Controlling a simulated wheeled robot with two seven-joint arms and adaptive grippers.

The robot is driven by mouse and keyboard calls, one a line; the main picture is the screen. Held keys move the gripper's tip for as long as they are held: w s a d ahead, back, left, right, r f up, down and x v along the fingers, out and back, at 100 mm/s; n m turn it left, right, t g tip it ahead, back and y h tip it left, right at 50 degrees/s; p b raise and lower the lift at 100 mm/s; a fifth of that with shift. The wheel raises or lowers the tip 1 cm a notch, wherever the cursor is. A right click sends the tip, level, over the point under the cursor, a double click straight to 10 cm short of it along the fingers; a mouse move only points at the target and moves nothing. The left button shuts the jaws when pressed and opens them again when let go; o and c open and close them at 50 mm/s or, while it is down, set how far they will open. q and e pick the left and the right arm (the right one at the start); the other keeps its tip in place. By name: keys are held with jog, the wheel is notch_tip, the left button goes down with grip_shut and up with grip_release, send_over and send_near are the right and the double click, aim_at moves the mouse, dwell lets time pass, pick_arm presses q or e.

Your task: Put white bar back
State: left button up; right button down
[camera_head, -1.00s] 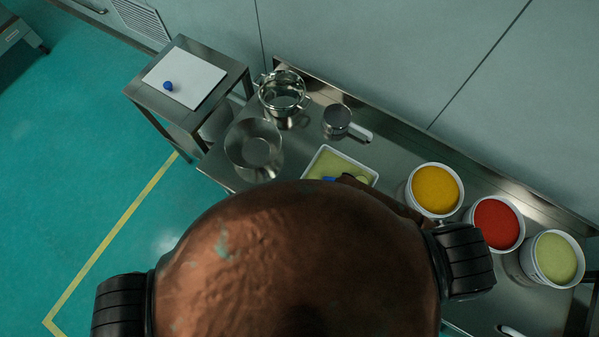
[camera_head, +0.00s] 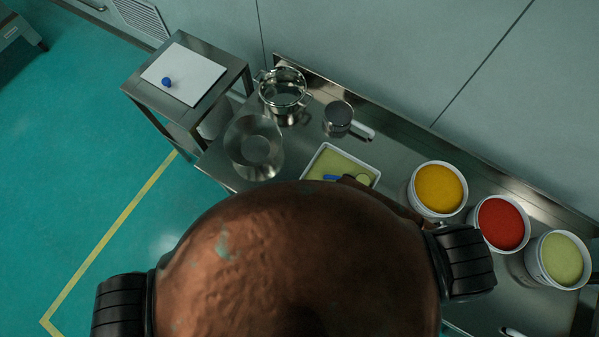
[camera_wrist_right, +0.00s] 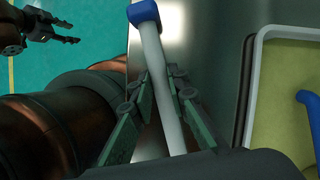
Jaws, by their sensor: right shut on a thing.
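The white bar (camera_wrist_right: 158,75) has a blue end (camera_wrist_right: 143,12) at the top of the right wrist view. My right gripper (camera_wrist_right: 164,90) is shut on the bar, with a finger on each side of it. The bar is over or beside the steel table's edge; I cannot tell its height. My left gripper (camera_wrist_right: 75,29) shows at the top left of the right wrist view. Its dark fingers are apart and hold nothing visible. In the head view my own body hides both grippers and the bar.
A white tray (camera_head: 311,162) of yellow-green powder holds a blue-handled tool (camera_wrist_right: 308,100). A steel bowl (camera_head: 253,148), sieve (camera_head: 283,90) and handled cup (camera_head: 338,118) stand behind. Yellow (camera_head: 438,188), red (camera_head: 502,223) and green (camera_head: 561,258) powder buckets line the right.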

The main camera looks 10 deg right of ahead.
jog(key=shift+f, duration=0.15)
jog(key=c, duration=1.8)
grip_release()
jog(key=shift+o, duration=0.6)
jog(key=o, duration=0.4)
jog(key=shift+r, duration=0.2)
jog(key=shift+r+p, duration=2.95)
jog(key=shift+r, duration=0.45)
